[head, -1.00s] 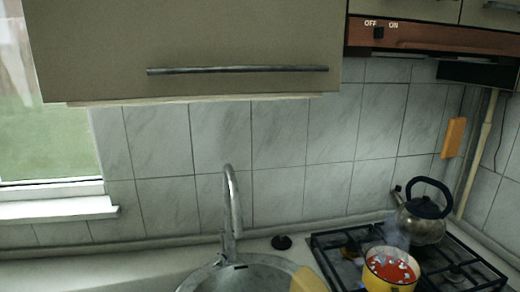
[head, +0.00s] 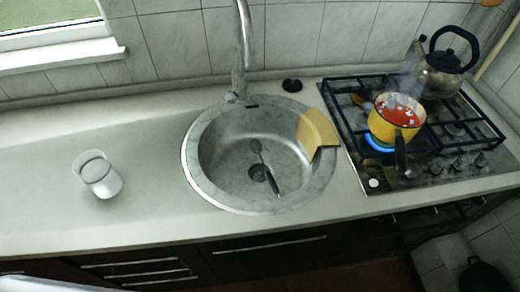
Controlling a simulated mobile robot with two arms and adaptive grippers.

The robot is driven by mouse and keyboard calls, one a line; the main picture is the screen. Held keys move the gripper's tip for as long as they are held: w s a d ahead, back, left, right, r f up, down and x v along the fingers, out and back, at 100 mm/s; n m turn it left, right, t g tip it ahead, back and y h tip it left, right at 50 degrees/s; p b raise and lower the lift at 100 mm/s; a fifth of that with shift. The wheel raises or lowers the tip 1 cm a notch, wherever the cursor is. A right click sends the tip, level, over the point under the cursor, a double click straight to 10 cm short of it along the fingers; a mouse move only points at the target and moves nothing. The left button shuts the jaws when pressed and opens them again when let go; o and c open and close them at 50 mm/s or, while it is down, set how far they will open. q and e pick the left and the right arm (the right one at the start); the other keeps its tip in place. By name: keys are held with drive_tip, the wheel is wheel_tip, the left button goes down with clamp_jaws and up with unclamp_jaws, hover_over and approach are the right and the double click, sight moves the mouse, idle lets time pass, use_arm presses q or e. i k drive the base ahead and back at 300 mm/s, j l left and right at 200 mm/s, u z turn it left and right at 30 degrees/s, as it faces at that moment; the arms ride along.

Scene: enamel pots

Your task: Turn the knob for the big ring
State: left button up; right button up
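The gas stove (head: 345,138) stands at the right of the counter, with black grates. A row of small dark knobs sits along its front edge at the right; two clear ones are a left knob (head: 459,163) and a right knob (head: 481,160). The pot's dark handle partly covers the row's left part. A yellow pot (head: 387,128) with red, steaming contents stands on the front left ring, where a blue flame (head: 377,143) burns. I cannot tell which ring is the big one. Neither of my grippers is in view.
A white cup (head: 99,176) stands on the left counter, otherwise mostly clear.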

sight(434, 170)
drive_tip(key=z, duration=1.45)
